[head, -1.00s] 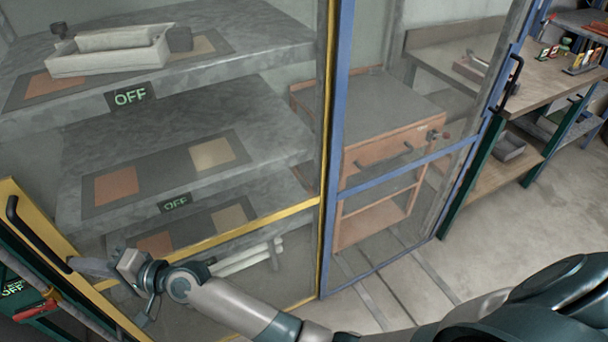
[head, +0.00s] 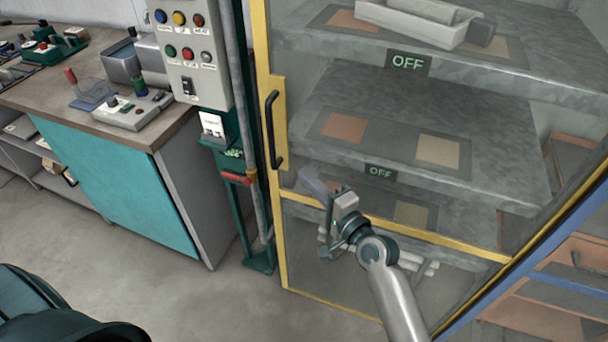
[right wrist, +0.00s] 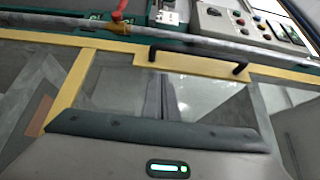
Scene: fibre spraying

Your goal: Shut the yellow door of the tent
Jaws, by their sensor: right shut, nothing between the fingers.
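The yellow door (head: 262,60) of the tent is a clear panel in a yellow frame, with a black bar handle (head: 272,130) on its left edge. That edge stands close beside a green and grey post; I cannot tell whether a thin gap is left. The handle also shows in the right wrist view (right wrist: 200,54). My right gripper (head: 314,184) is shut and empty, in front of the panel, to the right of and a little below the handle. I cannot tell whether it touches the panel. My left gripper is not in view.
Grey shelves (head: 480,70) with OFF signs show through the panel. A blue-framed door (head: 545,272) is at the lower right. Left of the post (head: 240,130) are a button panel (head: 190,55) and a teal-doored bench (head: 115,180). The floor in front is clear.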

